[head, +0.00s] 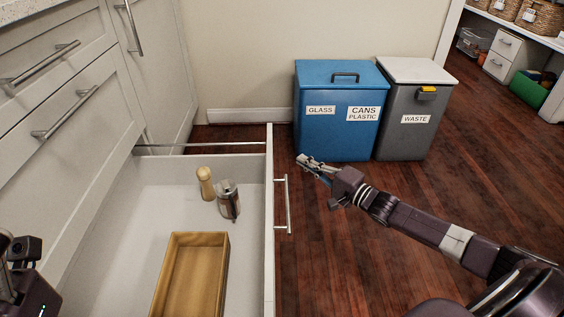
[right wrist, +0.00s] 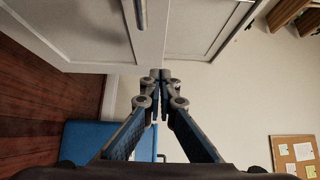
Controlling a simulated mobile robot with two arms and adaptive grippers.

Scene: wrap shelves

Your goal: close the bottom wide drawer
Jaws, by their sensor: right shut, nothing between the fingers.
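The bottom wide drawer (head: 268,262) is pulled far out of the white cabinet in the head view. Its front panel faces right and carries a silver bar handle (head: 288,204). Inside are a wooden box (head: 183,310), a wooden mill (head: 206,184) and a glass jar with a metal part (head: 228,200). My right gripper (head: 303,160) is shut and empty, to the right of the drawer front near its far end, apart from the handle in the picture. It also shows shut in the right wrist view (right wrist: 160,76). My left arm shows partly at the lower left edge; its fingers cannot be made out.
A blue recycling bin (head: 338,135) and a grey waste bin (head: 405,140) stand against the back wall, beyond my right gripper. Closed drawers (head: 60,130) rise at the left. Dark wooden floor (head: 340,270) is clear to the right of the drawer. Shelves with baskets stand at the far right.

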